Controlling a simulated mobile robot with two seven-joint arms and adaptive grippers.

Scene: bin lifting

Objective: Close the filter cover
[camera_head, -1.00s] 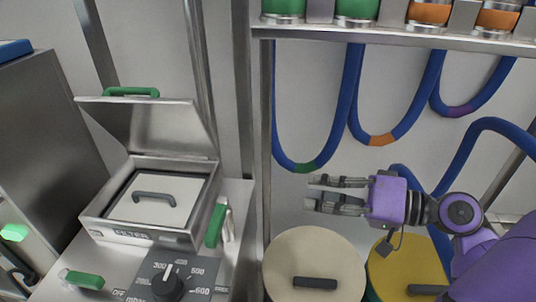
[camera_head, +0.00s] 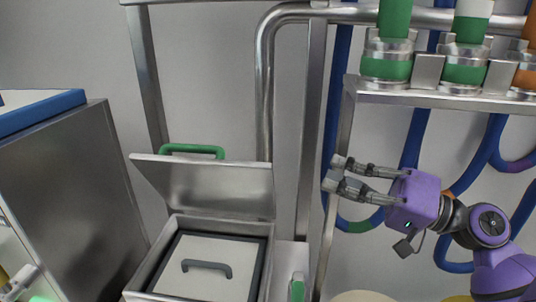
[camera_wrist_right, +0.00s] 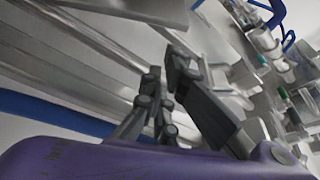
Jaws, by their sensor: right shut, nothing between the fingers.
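The filter cover (camera_head: 215,187) is a flat steel lid with a green handle (camera_head: 192,150) on its far edge. It stands open, tilted up and back from the rear of the steel filter box (camera_head: 150,272). Inside the open box lies a pale filter panel (camera_head: 215,255) with a dark frame and a dark handle. My right gripper (camera_head: 335,171) is shut and empty, in the air to the right of the cover and apart from it. Its dark fingers also show in the right wrist view (camera_wrist_right: 168,85).
A steel post (camera_head: 311,130) and a bent pipe (camera_head: 265,80) rise between the cover and my right gripper in the picture. A shelf (camera_head: 440,101) with green-banded fittings is above right, with blue hoses (camera_head: 415,135) below. A steel cabinet (camera_head: 70,190) stands left.

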